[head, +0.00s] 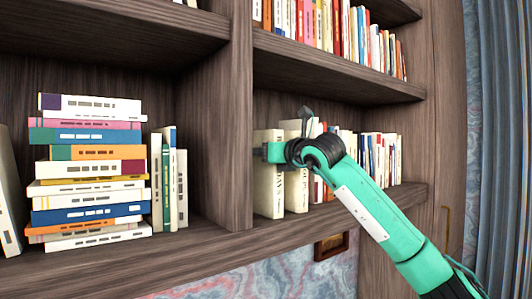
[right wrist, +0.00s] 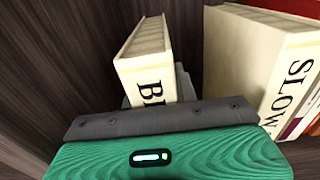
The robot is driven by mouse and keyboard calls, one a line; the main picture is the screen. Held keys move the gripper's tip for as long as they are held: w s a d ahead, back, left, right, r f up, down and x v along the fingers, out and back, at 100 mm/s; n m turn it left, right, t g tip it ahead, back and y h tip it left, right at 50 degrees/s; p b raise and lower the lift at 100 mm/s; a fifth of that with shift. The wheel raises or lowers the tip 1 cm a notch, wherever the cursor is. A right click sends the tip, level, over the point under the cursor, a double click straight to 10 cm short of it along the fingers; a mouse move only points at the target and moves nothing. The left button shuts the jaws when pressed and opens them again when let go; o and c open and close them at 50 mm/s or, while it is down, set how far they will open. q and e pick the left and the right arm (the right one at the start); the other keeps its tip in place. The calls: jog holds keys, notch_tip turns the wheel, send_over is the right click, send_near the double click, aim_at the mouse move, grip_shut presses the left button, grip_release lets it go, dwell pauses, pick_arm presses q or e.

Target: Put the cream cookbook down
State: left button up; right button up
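The cream cookbook (head: 267,195) stands upright at the left end of the right-hand shelf compartment, close to the dark upright divider. Its spine, with large dark letters starting with "B", also shows in the right wrist view (right wrist: 145,75). My right gripper (head: 272,152) is at the upper part of this book. In the right wrist view its grey fingers (right wrist: 158,94) lie on both sides of the spine and look closed on it. The book's lower end looks level with the shelf board; I cannot tell whether it touches. My left gripper is out of view.
A second cream book marked "SLOW" (right wrist: 255,60) stands just right of the held one, with a narrow gap between. A row of books (head: 375,160) continues rightward. The dark divider (head: 215,130) is close on the left. Stacked books (head: 92,180) fill the left compartment.

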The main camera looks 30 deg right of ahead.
jog(key=o, duration=0.4)
jog(key=shift+o, duration=0.2)
jog(key=shift+s, duration=0.1)
jog(key=s+d+b, duration=0.1)
jog(key=s+b, duration=0.4)
jog(key=s, duration=0.7)
jog(key=shift+w, duration=0.1)
